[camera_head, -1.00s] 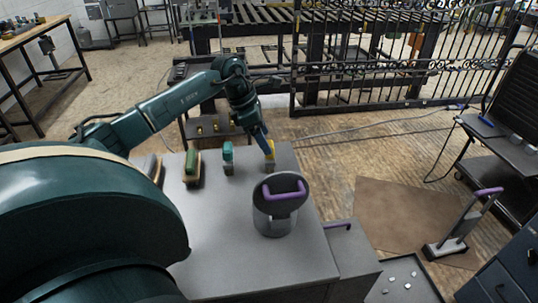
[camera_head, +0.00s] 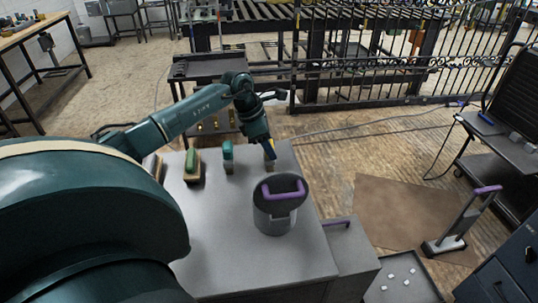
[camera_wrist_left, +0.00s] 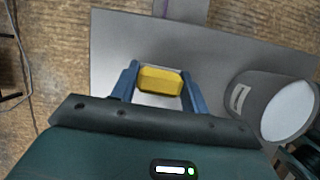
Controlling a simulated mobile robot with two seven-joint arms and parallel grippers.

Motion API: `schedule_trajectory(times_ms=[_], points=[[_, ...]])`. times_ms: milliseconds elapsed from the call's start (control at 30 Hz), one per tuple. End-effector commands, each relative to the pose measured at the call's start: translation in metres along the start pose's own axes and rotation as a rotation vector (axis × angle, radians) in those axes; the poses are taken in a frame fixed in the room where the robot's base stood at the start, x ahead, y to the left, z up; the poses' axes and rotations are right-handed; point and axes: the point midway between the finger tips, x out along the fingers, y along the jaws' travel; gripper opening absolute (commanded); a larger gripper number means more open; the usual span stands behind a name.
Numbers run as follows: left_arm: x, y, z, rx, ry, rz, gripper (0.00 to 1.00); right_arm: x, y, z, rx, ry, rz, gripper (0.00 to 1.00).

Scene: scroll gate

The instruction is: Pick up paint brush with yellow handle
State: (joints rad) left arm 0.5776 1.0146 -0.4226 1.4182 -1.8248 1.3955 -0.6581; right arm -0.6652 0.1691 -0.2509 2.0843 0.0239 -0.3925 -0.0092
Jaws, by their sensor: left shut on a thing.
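The paint brush with the yellow handle (camera_head: 270,152) stands near the far right corner of the grey worktop (camera_head: 213,242). My left gripper (camera_head: 268,142) comes down on it from above, and its blue fingers are shut on the yellow handle. In the left wrist view the yellow handle (camera_wrist_left: 161,80) sits between the two blue fingers (camera_wrist_left: 160,88). The brush's lower end is small in the head view, so I cannot tell whether it touches the worktop. My right gripper is not in view.
A teal-handled brush (camera_head: 228,156) and a green-handled brush (camera_head: 192,168) stand to the left. A grey bucket (camera_head: 272,217) with a dark lid and purple handle stands close in front. A black gate (camera_head: 400,60) is beyond.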

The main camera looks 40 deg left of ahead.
Motion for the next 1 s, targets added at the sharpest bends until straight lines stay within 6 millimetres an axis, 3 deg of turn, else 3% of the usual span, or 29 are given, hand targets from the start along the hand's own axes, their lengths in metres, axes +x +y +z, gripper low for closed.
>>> schedule_trajectory(times_ms=[133,467,800,1000], points=[[0.0,0.0,0.0,0.0,0.0,0.0,0.22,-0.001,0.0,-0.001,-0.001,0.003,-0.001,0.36],[-0.008,0.001,0.004,0.001,-0.002,0.003,0.21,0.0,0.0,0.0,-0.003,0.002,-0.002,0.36],[-0.069,0.001,0.029,0.002,-0.005,0.006,0.21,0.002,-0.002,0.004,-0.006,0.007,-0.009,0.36],[-0.089,0.0,0.037,0.001,-0.002,0.001,0.21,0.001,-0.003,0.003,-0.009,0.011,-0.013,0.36]])
